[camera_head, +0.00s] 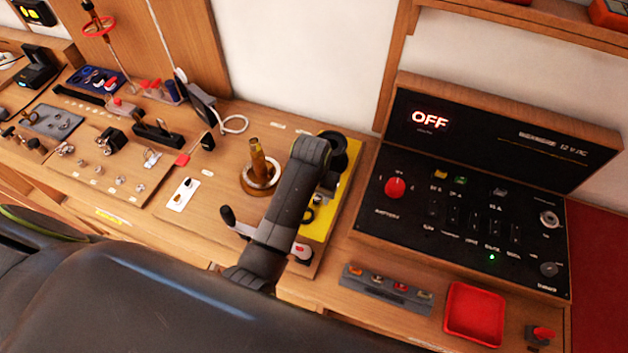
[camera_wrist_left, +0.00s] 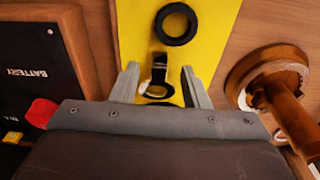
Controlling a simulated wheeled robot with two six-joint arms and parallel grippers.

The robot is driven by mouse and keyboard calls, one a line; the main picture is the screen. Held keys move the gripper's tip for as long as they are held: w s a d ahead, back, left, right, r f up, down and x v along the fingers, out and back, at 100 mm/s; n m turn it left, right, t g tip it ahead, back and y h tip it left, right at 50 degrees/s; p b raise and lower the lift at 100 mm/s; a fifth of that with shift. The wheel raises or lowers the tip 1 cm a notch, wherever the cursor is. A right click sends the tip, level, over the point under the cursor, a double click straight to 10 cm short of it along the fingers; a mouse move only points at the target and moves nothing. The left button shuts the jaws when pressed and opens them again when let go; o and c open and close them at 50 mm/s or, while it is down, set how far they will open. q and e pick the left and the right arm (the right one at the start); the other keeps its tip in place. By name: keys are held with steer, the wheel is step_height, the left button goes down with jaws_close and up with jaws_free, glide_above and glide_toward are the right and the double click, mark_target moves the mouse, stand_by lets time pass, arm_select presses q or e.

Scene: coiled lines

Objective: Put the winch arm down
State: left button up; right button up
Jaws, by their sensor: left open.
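A yellow plate (camera_head: 323,223) lies on the bench, with black ring-shaped parts on it. In the left wrist view the same yellow plate (camera_wrist_left: 203,57) carries a black ring (camera_wrist_left: 175,24) and a smaller dark loop-shaped part (camera_wrist_left: 157,78). My left gripper (camera_wrist_left: 160,84) is open above the plate, its fingers on either side of that part and not closed on it. In the head view my left arm covers some of the plate. A black-handled crank (camera_head: 228,216) stands left of my arm. I cannot tell which part is the winch arm. My right gripper is not in view.
A bronze post (camera_head: 258,158) on a round base stands left of the plate. A black battery panel (camera_head: 462,215) reading OFF stands to the right. A red tray (camera_head: 474,312) lies in front of it. Tools fill the left bench.

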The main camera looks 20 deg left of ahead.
arm_select(q)
step_height(320, 180, up, 9)
steer(key=s, duration=0.1)
steer(key=shift+f, duration=0.15)
stand_by(0.6)
